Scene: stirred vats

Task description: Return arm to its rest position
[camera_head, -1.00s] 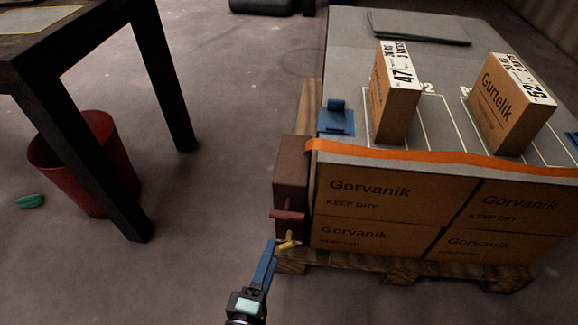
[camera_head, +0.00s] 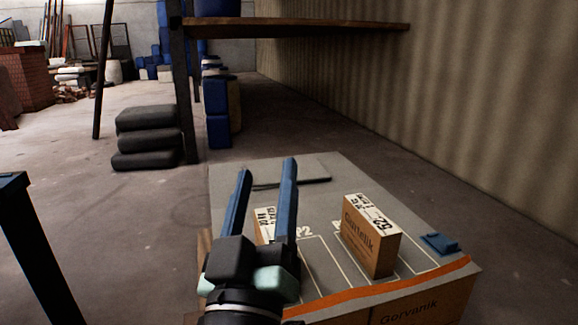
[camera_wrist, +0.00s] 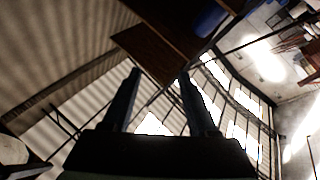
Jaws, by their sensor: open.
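My gripper (camera_head: 266,185) is raised in front of the pallet load in the head view, its two blue fingers pointing up and spread apart with nothing between them. In the wrist view my gripper (camera_wrist: 158,80) also shows as two dark, parted fingers against the high windows and wall, with nothing held. The arm below the wrist is mostly out of view.
A grey-topped pallet load (camera_head: 230,172) carries a Gurtelik box (camera_head: 372,240) and another box (camera_head: 264,222), partly hidden behind my gripper. A blue clip (camera_head: 439,243) sits at its right edge. A wooden shelf (camera_head: 300,25) stands behind. Open floor lies left.

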